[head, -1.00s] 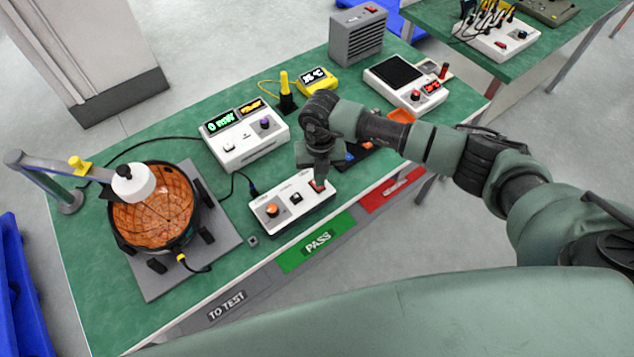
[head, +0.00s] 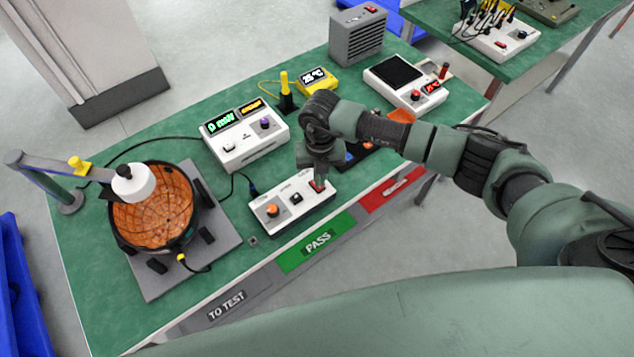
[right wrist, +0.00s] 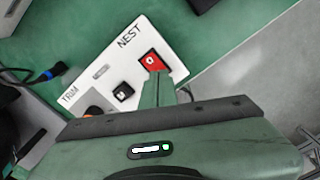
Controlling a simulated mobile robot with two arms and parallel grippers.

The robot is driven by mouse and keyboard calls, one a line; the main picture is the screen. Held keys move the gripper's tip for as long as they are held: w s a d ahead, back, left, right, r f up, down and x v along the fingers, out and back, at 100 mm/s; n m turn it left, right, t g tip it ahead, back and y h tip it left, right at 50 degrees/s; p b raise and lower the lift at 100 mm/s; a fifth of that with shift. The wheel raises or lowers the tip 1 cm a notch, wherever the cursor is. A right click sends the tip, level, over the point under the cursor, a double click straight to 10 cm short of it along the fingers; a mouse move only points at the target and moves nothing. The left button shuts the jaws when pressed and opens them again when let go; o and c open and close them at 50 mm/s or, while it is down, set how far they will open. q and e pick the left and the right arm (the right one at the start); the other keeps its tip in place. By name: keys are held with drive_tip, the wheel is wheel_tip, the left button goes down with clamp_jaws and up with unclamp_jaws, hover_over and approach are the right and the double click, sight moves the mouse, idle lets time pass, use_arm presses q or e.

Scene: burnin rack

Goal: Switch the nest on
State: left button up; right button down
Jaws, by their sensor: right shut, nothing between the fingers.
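The white control box (head: 284,213) stands near the front edge of the green bench. In the right wrist view it carries the words TRIM and NEST (right wrist: 129,36). Its red rocker switch (right wrist: 151,61) sits beside the word NEST, with a black switch (right wrist: 123,91) to its left. My right gripper (head: 318,180) is shut and empty, pointing down at the switch end of the box. In the right wrist view its fingertips (right wrist: 158,75) overlap the lower edge of the red switch; I cannot tell whether they touch it. My left gripper is out of view.
A round dark-rimmed fixture with an orange inside (head: 152,222) stands on a grey plate at the left, under a lamp-like arm (head: 133,184). A white meter (head: 246,138) with lit displays stands behind the box. PASS (head: 318,242) and red labels line the front edge.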

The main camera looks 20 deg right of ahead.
drive_tip(key=shift+f+b, duration=0.85)
drive_tip(key=shift+f, duration=0.15)
idle(0.7)
drive_tip(key=shift+s, duration=0.1)
drive_tip(key=shift+r+p, duration=0.7)
drive_tip(key=shift+r, duration=0.15)
drive_tip(key=shift+r+p, duration=1.8)
drive_tip(key=shift+r, duration=0.9)
